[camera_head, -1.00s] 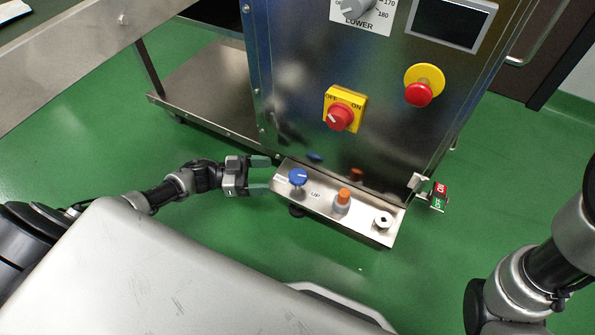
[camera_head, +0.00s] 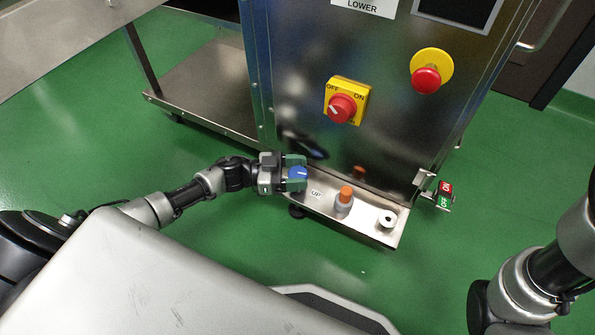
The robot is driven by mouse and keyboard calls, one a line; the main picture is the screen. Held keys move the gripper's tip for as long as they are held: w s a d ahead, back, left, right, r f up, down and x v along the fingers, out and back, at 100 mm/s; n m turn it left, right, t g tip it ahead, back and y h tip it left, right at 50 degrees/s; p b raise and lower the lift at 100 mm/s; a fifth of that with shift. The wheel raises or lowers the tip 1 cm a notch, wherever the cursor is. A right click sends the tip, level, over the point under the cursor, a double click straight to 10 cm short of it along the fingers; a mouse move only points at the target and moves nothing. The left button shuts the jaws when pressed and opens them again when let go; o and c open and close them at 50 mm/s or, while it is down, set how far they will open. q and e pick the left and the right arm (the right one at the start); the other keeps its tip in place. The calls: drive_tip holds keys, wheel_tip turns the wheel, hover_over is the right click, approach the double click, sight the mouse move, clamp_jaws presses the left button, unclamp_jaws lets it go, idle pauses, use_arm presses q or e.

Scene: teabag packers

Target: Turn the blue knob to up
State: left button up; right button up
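The blue knob (camera_head: 298,173) sits at the left end of the small metal control panel (camera_head: 330,216) low on the machine. An "UP" label (camera_head: 316,194) is on the panel to the right of the knob. My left gripper (camera_head: 296,173) reaches in from the left, with one green-grey finger above the knob and one below it in the picture. The fingers are around the knob; whether they press on it cannot be told. The knob's white mark points to the right. My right arm (camera_head: 540,265) shows at the right edge; its gripper is out of view.
Right of the knob the panel carries an orange button (camera_head: 345,195) and a white round part (camera_head: 387,219). Above are a red-on-yellow OFF/ON switch (camera_head: 342,108) and a red emergency button (camera_head: 427,79). A small ON/OFF tag (camera_head: 444,195) sticks out at the right. Green floor lies in front.

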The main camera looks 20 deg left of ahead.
use_arm(q)
drive_tip(key=c, duration=0.6)
drive_tip(key=m+g+h+b, duration=0.1)
drive_tip(key=m+g, duration=0.1)
drive_tip(key=g, duration=0.1)
drive_tip(key=shift+w+f+m, duration=0.1)
drive_tip(key=shift+m, duration=0.2)
drive_tip(key=shift+m+g+h, duration=0.3)
drive_tip(key=shift+g, duration=0.5)
drive_tip(key=o, duration=0.9)
